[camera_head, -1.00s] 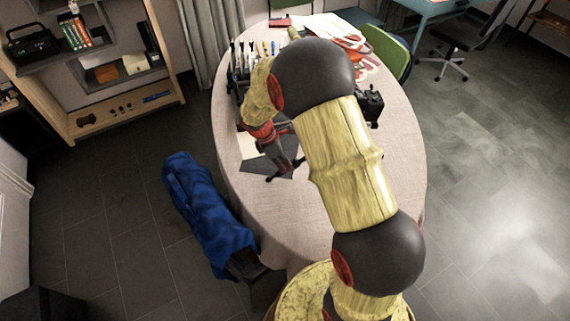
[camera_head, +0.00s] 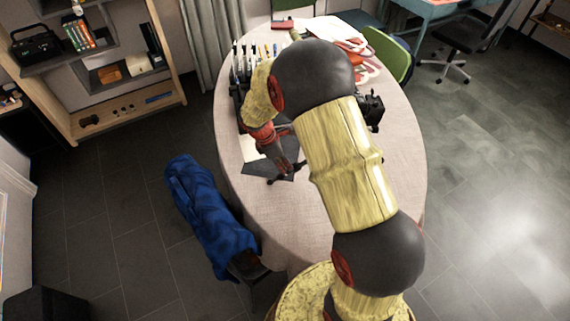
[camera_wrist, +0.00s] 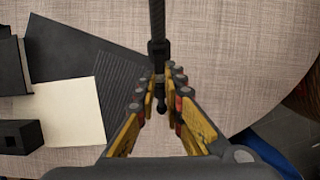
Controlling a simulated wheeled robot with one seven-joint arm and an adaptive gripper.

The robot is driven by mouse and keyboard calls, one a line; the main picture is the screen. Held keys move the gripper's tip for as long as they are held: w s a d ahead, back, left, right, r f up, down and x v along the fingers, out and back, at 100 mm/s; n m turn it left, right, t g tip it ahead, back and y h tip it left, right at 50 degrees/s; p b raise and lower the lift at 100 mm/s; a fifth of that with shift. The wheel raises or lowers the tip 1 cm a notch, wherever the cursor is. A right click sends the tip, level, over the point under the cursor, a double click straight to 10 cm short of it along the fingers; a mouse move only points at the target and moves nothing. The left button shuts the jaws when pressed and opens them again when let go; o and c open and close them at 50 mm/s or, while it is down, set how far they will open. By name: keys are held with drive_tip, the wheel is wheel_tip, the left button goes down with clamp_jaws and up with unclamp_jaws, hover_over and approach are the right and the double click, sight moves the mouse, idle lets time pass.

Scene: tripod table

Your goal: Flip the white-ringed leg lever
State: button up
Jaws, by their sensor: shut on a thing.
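A thin black tripod leg (camera_wrist: 157,22) runs down from the top of the wrist view to a dark joint (camera_wrist: 158,50). A small black lever with a rounded end (camera_wrist: 161,104) hangs below the joint. My gripper (camera_wrist: 160,80) has its yellow-and-grey fingers on either side of this lever and is shut on it. I cannot make out a white ring; the fingers partly hide the joint. In the head view, my gripper (camera_head: 286,168) is low over the left part of the cloth-covered table (camera_head: 300,218), and my arm hides most of the tripod.
A dark mat (camera_wrist: 72,52) and a cream sheet (camera_wrist: 70,112) lie left of the leg, with black blocks (camera_wrist: 18,137) at the far left. Upright tools (camera_head: 262,50) stand at the table's back left. A blue-draped seat (camera_head: 205,215) is beside the table. The front tabletop is clear.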

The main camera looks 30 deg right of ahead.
drive_tip(key=shift+s+a+r+p, duration=0.1)
drive_tip(key=shift+r+p, duration=0.3)
drive_tip(key=shift+p, duration=0.1)
clamp_jaws()
drive_tip(key=shift+d+r+p, duration=0.2)
drive_tip(key=shift+r+p, duration=0.65)
drive_tip(key=shift+p, duration=0.2)
drive_tip(key=shift+s+d+r+p, duration=0.1)
drive_tip(key=shift+d+r+p, duration=0.2)
drive_tip(key=shift+r+p, duration=0.25)
idle(0.4)
drive_tip(key=shift+s+d+r+p, duration=0.2)
drive_tip(key=shift+d+p, duration=0.25)
drive_tip(key=shift+p, duration=0.15)
idle(0.4)
drive_tip(key=shift+o, duration=0.2)
unclamp_jaws()
drive_tip(key=shift+o, duration=1)
